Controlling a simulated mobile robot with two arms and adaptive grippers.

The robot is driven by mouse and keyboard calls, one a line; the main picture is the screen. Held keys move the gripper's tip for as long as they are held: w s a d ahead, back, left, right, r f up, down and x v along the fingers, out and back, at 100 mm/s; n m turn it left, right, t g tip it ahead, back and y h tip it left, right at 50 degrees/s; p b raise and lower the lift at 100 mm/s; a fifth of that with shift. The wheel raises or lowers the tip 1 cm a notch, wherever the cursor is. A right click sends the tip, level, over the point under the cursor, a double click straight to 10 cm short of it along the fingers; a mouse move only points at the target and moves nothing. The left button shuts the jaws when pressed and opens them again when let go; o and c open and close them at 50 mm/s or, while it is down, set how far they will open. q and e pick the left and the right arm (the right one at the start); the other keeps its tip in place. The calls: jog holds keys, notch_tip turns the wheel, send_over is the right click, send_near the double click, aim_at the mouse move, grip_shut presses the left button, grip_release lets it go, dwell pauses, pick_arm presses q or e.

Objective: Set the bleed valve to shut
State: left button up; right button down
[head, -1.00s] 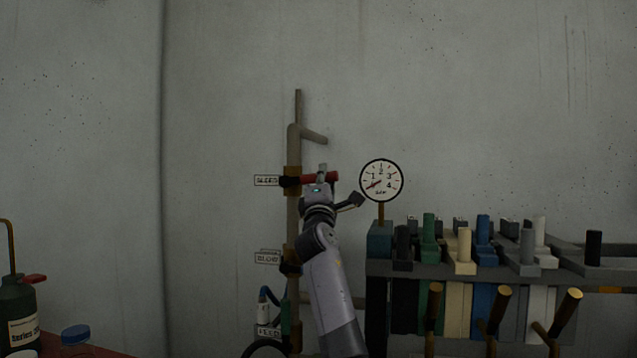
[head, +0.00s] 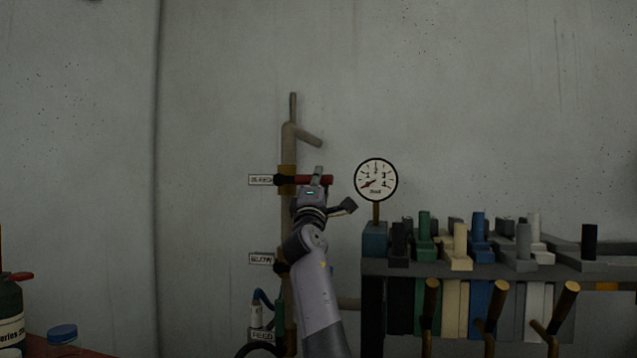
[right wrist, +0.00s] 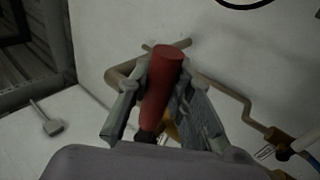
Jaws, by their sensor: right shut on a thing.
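The bleed valve's red handle (head: 328,180) sits on the upright pipe (head: 288,215), beside the upper label (head: 261,180). The handle lies level, pointing right across the pipe's line. My right gripper (head: 317,174) is at the handle, reaching up from below. In the right wrist view, the red handle (right wrist: 164,82) stands between both fingers of the right gripper (right wrist: 165,95), which is shut on it. The fingers hide part of the handle in the head view. My left gripper is not in view.
A round gauge (head: 376,180) stands just right of the gripper. A lower label (head: 261,258) marks another valve on the pipe. A rack (head: 375,268) with several coloured blocks fills the right. A bottle (head: 10,310) and a blue-capped jar (head: 62,333) are at lower left.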

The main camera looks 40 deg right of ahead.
jog(key=shift+w+f, duration=0.15)
jog(key=shift+f, duration=0.25)
jog(key=c, duration=1.8)
grip_release()
jog(key=o, duration=0.4)
jog(key=shift+r, duration=0.25)
jog(key=shift+s, duration=0.2)
jog(key=v, duration=1.2)
